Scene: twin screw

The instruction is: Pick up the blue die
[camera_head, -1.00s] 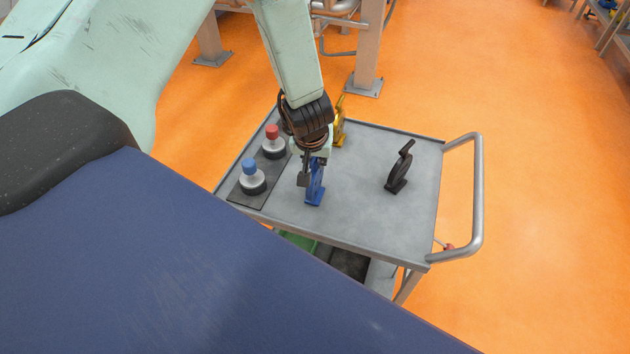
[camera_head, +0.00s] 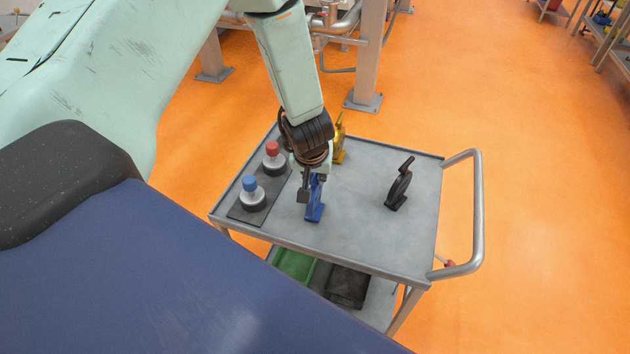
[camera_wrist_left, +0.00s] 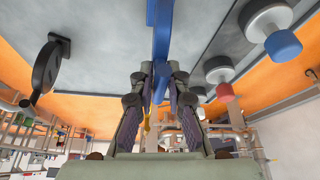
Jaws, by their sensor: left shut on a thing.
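The blue die (camera_head: 315,207) stands on the grey cart top (camera_head: 350,235) in the head view. My left gripper (camera_head: 309,190) comes down over it from above and is shut on its upper part. In the left wrist view the blue die (camera_wrist_left: 161,40) runs down between the two fingers of my left gripper (camera_wrist_left: 161,75). The fingers hide part of it. The die's base looks to be at the cart surface; I cannot tell whether it is lifted. My right gripper is not in view.
A black die (camera_head: 398,190) stands to the right on the cart, a yellow one (camera_head: 339,145) behind. A metal handle (camera_head: 478,210) edges the right.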

